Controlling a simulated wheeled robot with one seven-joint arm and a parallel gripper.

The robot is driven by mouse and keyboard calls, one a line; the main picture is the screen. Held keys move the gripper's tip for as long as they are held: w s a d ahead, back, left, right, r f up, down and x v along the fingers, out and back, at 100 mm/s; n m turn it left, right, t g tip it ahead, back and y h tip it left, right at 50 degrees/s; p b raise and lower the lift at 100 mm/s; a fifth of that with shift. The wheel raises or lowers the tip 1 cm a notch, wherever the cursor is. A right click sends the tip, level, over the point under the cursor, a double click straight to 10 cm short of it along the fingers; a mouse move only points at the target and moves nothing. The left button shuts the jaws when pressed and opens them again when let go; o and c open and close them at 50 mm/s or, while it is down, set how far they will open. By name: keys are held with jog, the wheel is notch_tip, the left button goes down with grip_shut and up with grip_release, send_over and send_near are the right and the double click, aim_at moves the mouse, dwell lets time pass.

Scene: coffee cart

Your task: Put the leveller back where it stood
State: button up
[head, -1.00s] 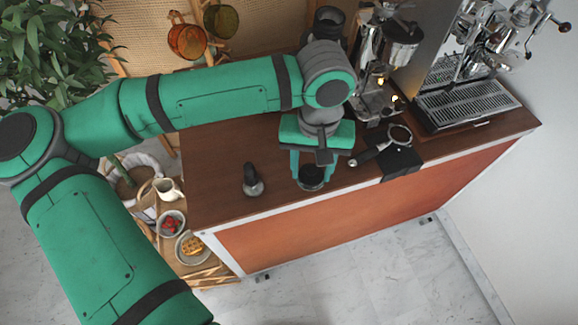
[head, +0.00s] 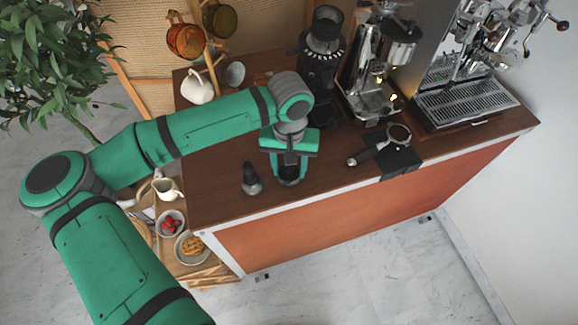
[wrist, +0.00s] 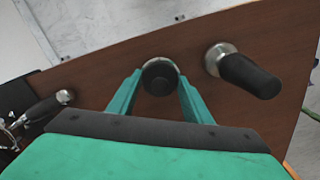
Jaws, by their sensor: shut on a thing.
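The leveller (head: 289,178) is a round, dark-topped puck with a silvery rim. It sits between the two green fingers of my gripper (head: 287,168), near the front edge of the dark wooden counter. In the wrist view the leveller (wrist: 160,78) shows between the fingertips of my gripper (wrist: 160,82), which is shut on it. I cannot tell whether its base touches the counter. Part of it is hidden by the fingers in the head view.
A black-handled tamper (head: 251,180) stands close to the left of the leveller. A grinder (head: 322,62) and espresso machine (head: 470,95) stand behind. The counter between leveller and mat is bare.

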jog(key=shift+f, duration=0.15)
jog(key=o, duration=1.2)
